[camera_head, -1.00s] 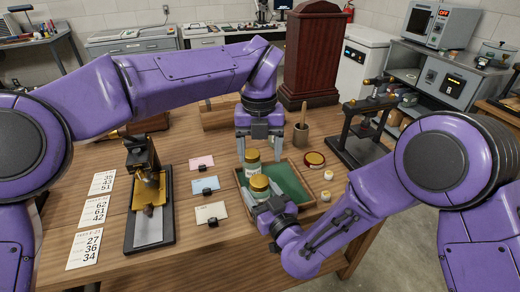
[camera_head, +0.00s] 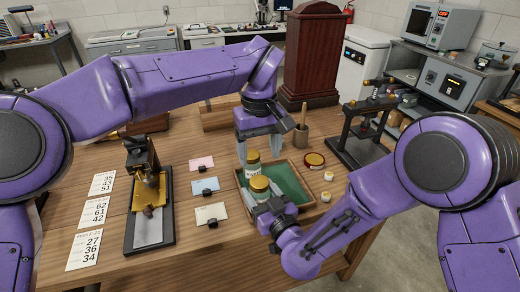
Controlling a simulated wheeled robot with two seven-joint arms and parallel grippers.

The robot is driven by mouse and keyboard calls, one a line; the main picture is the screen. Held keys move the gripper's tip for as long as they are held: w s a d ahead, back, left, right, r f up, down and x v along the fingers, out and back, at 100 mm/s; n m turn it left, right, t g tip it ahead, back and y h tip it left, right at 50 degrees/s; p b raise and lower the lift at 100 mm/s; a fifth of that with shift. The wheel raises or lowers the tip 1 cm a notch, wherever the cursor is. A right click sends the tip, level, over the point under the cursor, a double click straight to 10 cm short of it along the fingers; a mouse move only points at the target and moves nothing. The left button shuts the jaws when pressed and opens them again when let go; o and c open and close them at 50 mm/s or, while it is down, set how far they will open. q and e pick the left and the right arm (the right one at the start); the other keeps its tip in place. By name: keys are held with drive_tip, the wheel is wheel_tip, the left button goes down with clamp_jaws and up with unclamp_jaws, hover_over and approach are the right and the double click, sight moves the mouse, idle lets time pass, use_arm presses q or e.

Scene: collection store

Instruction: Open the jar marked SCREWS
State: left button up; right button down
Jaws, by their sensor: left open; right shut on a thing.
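Two glass jars with gold lids stand close together at the left side of a green-lined wooden tray (camera_head: 305,199). The far jar (camera_head: 252,168) is just below my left gripper (camera_head: 258,150), which is open above and around its lid area. The near jar (camera_head: 260,196) is at my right gripper (camera_head: 262,206), which is low at the tray's front and shut on it. The near jar's lower part is hidden by my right gripper. I cannot read a label on either jar, so I cannot tell which is marked SCREWS.
A red-and-gold round lid or tin (camera_head: 314,159) and small pale-capped pots (camera_head: 328,176) stand right of the tray. A mortar with pestle (camera_head: 301,136) is behind it. A black press (camera_head: 365,130) stands at the right, a brass-and-black device (camera_head: 148,200) at the left.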

sight(260, 181)
use_arm(q)
drive_tip(key=shift+f, duration=0.2)
wheel_tip(260, 181, down, 8)
drive_tip(key=shift+r, duration=0.2)
